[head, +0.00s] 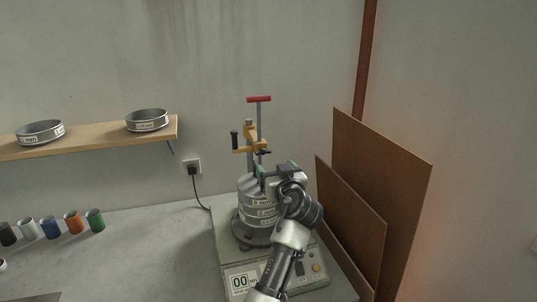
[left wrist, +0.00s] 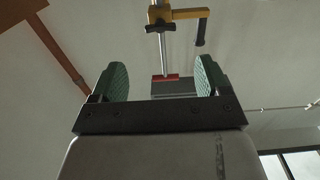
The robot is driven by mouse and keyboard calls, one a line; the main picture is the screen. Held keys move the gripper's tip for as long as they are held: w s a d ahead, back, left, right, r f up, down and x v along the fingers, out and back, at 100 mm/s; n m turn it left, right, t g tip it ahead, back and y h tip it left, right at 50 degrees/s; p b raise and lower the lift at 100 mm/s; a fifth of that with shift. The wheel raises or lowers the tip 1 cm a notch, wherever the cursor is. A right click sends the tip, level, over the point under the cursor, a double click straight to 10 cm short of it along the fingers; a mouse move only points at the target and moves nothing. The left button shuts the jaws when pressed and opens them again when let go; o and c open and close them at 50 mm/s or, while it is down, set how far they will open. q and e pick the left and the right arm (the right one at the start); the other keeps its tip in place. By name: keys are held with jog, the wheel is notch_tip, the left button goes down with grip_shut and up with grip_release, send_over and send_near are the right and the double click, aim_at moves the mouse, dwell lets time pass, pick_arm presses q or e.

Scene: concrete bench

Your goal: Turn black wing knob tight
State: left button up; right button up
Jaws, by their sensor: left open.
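The black wing knob (left wrist: 160,27) shows in the left wrist view on the yellow clamp (left wrist: 182,14), beside the metal rod. In the head view the yellow clamp (head: 246,141) sits on the rod above the sieve stack (head: 254,206), and the small dark knob (head: 264,152) shows at its lower right. My left gripper (head: 277,168) is just below the clamp, over the top of the stack. Its green-padded fingers (left wrist: 163,76) are apart with nothing between them. The gripper is apart from the knob. My right gripper is not in view.
A red T-handle (head: 259,99) tops the rod, and a black handle (head: 234,139) hangs from the clamp's left. The shaker base (head: 240,262) stands on the concrete bench (head: 150,250). Brown boards (head: 390,180) lean close on the right. A wooden shelf (head: 90,138) is at left.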

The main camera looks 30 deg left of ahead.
aim_at(264, 154)
pick_arm(q)
jog(key=p+x, duration=0.3)
jog(key=x, duration=0.6)
jog(key=shift+p, duration=0.3)
jog(key=shift+x, duration=0.8)
jog(key=shift+f, duration=0.1)
jog(key=c, duration=0.9)
